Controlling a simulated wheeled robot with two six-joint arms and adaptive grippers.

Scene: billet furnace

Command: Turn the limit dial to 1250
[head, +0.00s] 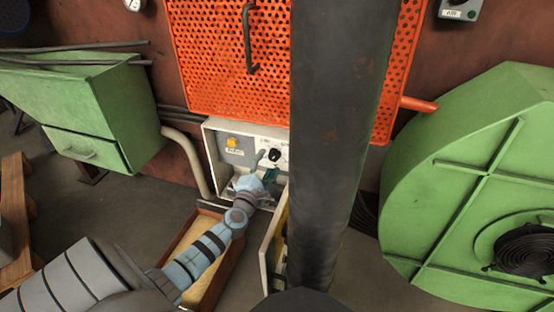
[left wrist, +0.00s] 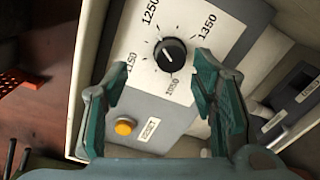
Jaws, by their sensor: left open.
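The limit dial is a black round knob (left wrist: 170,54) on a white plate marked 1050, 1150, 1250 and 1350. In the left wrist view 1250 is at the upper left of the knob and 1350 at the upper right. Its pointer is too small to read surely. In the head view the knob (head: 274,155) is on the control box front. My left gripper (head: 262,168) is open in front of the box. In the left wrist view its two teal fingers (left wrist: 160,62) stand either side of the knob, apart from it. My right gripper is not in view.
An orange button (left wrist: 125,127) with a label plate sits beside the dial. The control box (head: 210,150) has an open door (head: 270,245) below right. A dark column (head: 335,130) stands right of the dial. An orange perforated guard (head: 225,60) is above.

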